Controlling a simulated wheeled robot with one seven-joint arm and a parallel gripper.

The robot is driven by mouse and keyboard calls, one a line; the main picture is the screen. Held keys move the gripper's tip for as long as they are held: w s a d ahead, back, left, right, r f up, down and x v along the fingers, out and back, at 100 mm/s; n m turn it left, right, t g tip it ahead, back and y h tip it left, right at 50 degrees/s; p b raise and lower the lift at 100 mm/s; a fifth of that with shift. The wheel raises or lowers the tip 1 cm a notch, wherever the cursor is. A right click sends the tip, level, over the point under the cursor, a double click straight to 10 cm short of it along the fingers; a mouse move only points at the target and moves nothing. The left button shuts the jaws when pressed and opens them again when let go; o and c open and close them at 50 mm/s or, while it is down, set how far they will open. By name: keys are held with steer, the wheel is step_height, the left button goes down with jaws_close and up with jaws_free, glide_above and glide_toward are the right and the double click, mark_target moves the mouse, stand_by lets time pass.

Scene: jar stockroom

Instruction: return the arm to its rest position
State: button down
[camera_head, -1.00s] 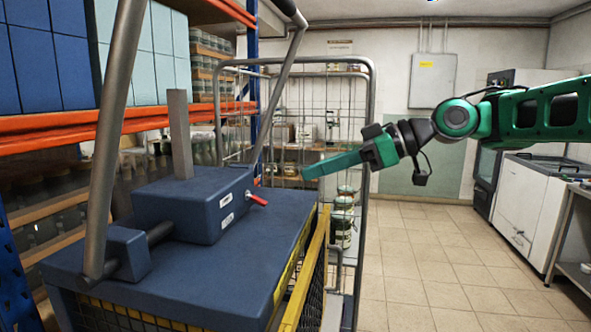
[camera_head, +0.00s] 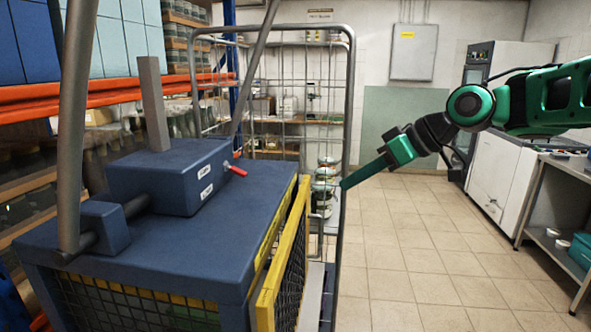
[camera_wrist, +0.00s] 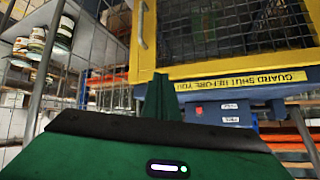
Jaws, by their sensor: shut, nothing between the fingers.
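My gripper (camera_head: 364,174) is at the end of my green arm, which reaches in from the right in the head view. It points left and down, in front of the wire cage trolley (camera_head: 349,120). The fingers are together and hold nothing. In the wrist view the shut green fingers (camera_wrist: 160,97) stand up at the middle, below a yellow guard frame (camera_wrist: 218,68). In the head view the fingertips are close to the trolley's right post in the picture; I cannot tell whether they touch it.
A blue machine (camera_head: 165,262) with a yellow-framed mesh guard (camera_head: 283,262) fills the left front. Stacked jars (camera_head: 326,185) stand in the cage trolley. A white chest cabinet (camera_head: 505,178) and a metal table (camera_head: 562,180) stand at right. The tiled floor (camera_head: 410,245) between is clear.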

steer(key=s+d+f+m+h, duration=0.35)
steer(key=s+d+f, duration=0.2)
steer(key=d, duration=0.35)
steer(key=s+d+f+m+h, duration=0.35)
steer(key=d+f+m, duration=0.2)
steer(key=d, duration=0.25)
steer(key=s+d+f+m+g, duration=0.2)
steer(key=s+d+f+m, duration=0.1)
steer(key=s, duration=0.8)
steer(key=s+d+f+m+g+h, duration=0.1)
steer(key=s+d+f+m+g, duration=0.2)
steer(key=s+d+f, duration=0.3)
steer(key=s+d+m, duration=0.1)
steer(key=s, duration=0.3)
steer(key=shift+s+d+m, duration=0.3)
steer(key=shift+s+d, duration=0.05)
steer(key=shift+s, duration=0.05)
